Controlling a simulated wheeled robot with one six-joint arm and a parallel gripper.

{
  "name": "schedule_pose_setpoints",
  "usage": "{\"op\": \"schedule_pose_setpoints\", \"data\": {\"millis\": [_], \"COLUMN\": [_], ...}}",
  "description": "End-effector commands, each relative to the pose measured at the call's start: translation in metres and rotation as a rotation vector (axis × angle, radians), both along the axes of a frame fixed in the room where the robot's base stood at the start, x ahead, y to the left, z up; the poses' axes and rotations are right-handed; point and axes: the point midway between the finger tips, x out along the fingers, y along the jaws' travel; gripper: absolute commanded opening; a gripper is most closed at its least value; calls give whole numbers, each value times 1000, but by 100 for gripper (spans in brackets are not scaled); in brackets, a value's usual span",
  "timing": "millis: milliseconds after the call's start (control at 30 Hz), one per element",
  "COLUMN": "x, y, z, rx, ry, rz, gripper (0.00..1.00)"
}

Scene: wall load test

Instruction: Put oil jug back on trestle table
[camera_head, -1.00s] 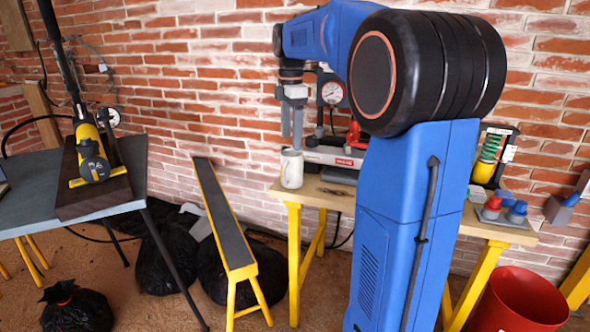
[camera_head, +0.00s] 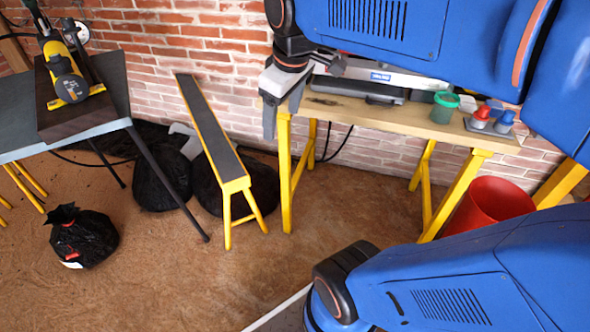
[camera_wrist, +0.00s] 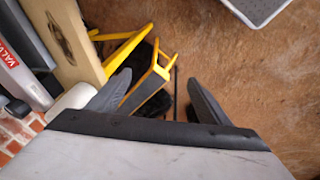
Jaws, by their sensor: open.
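The trestle table (camera_head: 395,116) has a pale wooden top and yellow legs and stands against the brick wall. My gripper (camera_head: 281,107) is at its left end, fingers pointing down, close to the tabletop edge. In the wrist view my gripper (camera_wrist: 158,86) has its fingers wide apart with nothing held between them. A white rounded container (camera_wrist: 73,100) shows beside the left finger, near the table end (camera_wrist: 70,40), partly hidden by the finger. It may be the oil jug, but I cannot tell. The head view does not show it now.
A narrow yellow-legged bench (camera_head: 218,135) stands left of the table. Black bags (camera_head: 84,238) lie on the floor. A green pot (camera_head: 444,107) and a tray with red and blue items (camera_head: 489,125) sit on the tabletop. A red bucket (camera_head: 490,212) stands by its right end.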

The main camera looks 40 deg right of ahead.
Motion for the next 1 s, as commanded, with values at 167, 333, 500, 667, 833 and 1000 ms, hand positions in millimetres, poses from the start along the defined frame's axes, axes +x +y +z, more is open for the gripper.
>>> {"op": "schedule_pose_setpoints", "data": {"millis": [167, 333, 500, 667, 833, 1000], "x": [-48, -76, -88, -89, -89, -89], "y": [17, 25, 28, 28, 28, 28], "z": [-40, -70, -84, -86, -86, -85], "rx": [72, 134, 165, 169, 169, 168], "ry": [-70, -114, -132, -134, -134, -133], "rz": [-185, -318, -380, -390, -388, -388], "gripper": [72, 72, 72, 72, 72, 72]}}
